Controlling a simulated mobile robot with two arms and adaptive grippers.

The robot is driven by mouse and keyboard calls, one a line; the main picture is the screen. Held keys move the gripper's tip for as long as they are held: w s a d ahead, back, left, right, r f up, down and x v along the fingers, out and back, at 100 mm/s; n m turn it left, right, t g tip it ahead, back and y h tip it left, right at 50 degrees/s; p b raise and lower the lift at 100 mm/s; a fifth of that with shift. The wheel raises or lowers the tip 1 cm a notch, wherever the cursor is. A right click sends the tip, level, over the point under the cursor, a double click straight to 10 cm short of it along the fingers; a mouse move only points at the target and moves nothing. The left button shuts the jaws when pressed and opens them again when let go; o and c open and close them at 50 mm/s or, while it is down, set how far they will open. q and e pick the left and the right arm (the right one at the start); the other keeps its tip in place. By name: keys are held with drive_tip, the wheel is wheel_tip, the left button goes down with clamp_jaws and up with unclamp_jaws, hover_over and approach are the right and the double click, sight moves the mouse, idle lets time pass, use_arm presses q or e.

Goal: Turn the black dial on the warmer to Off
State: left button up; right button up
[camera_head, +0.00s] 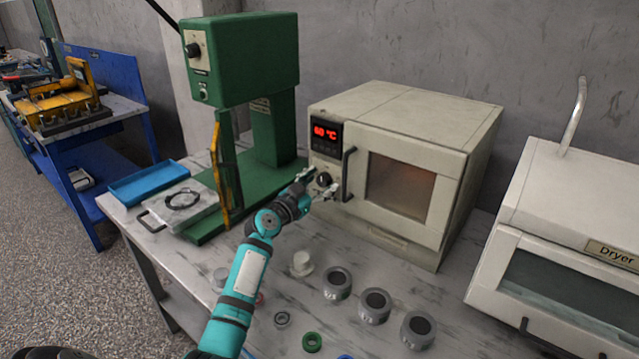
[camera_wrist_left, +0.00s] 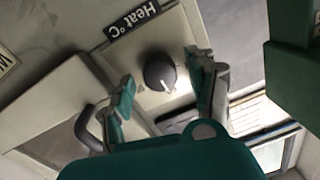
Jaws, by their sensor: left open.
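My left gripper (camera_head: 318,186) is open in front of the dial. In the wrist view its two fingers (camera_wrist_left: 160,88) stand on either side of the dial, with visible gaps. Whether the fingertips touch the panel I cannot tell. My right gripper is not in view.
The warmer's black door handle (camera_head: 347,174) is close to the gripper on the right. A green press (camera_head: 240,110) stands to the left, a dryer (camera_head: 560,230) to the right. Several grey cups and rings lie on the table (camera_head: 460,315) in front.

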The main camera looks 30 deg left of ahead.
use_arm(q)
drive_tip(key=shift+c, duration=0.4)
drive_tip(key=c, duration=1.1)
drive_tip(key=shift+o, duration=0.2)
drive_tip(key=shift+n, duration=0.4)
drive_tip(key=n, duration=0.2)
drive_tip(key=shift+n, duration=0.3)
drive_tip(key=n, duration=0.3)
drive_tip(key=shift+a+n+p, duration=0.1)
drive_tip(key=shift+n+p, duration=0.2)
drive_tip(key=shift+p, duration=0.1)
drive_tip(key=n, duration=0.3)
drive_tip(key=shift+g+h+p, duration=0.3)
drive_tip(key=shift+p, duration=0.05)
drive_tip(key=shift+a+n+p, duration=0.1)
drive_tip(key=shift+n+p, duration=0.2)
drive_tip(key=shift+n, duration=1.4)
